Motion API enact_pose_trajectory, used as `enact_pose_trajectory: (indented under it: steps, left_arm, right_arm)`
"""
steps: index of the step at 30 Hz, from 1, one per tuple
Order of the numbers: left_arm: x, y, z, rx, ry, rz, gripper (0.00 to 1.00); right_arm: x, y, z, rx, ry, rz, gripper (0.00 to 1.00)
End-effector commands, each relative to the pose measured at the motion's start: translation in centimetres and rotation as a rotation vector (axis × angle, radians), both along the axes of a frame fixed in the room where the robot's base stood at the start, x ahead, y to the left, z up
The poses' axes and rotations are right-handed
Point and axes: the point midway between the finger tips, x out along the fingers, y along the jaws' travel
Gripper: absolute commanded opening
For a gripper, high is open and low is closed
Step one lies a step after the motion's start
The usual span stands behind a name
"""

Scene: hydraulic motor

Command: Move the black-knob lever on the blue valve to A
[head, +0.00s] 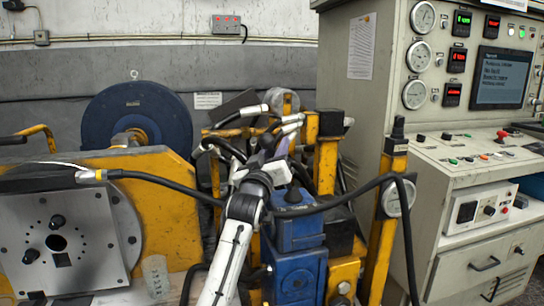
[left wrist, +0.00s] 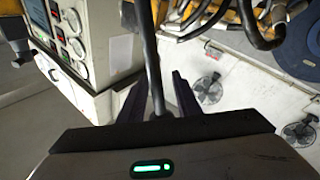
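The blue valve (head: 298,255) stands in front of the yellow frame, with a black conical boot (head: 293,196) on top. My left gripper (head: 272,150) is above and to the left of this boot, and my forearm hides part of the valve's left side. In the left wrist view, the two dark fingers (left wrist: 153,88) are apart. A black rod-like piece (left wrist: 152,60) passes between them with gaps on both sides. I cannot tell whether it is the lever or a hose. The black knob and the A mark cannot be made out. My right gripper is out of view.
A black hose (head: 345,201) crosses in front of the valve's top. Yellow posts (head: 382,225) and more hoses crowd around it. A control cabinet (head: 375,120) stands at the right, and a blue disc (head: 125,110) at the back left.

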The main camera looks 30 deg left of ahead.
Motion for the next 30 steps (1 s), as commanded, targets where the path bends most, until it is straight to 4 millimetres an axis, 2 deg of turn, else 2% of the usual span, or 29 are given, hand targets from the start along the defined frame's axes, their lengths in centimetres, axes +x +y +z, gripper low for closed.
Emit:
enact_pose_trajectory:
  steps: [12, 16, 21, 30]
  left_arm:
    - [-6.6, -2.0, -1.9, -0.001, 0.001, 0.0, 0.3]
    - [-8.2, -2.5, -2.3, -0.003, 0.002, 0.0, 0.3]
    - [-9.1, -2.8, -2.4, -0.002, 0.001, 0.0, 0.3]
    - [-9.1, -2.8, -2.4, -0.002, 0.001, 0.0, 0.3]
  right_arm:
    - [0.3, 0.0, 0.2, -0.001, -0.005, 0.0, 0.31]
    - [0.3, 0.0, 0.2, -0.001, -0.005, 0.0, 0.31]
    - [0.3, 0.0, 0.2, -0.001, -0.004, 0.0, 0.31]
    - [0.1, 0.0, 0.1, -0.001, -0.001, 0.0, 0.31]
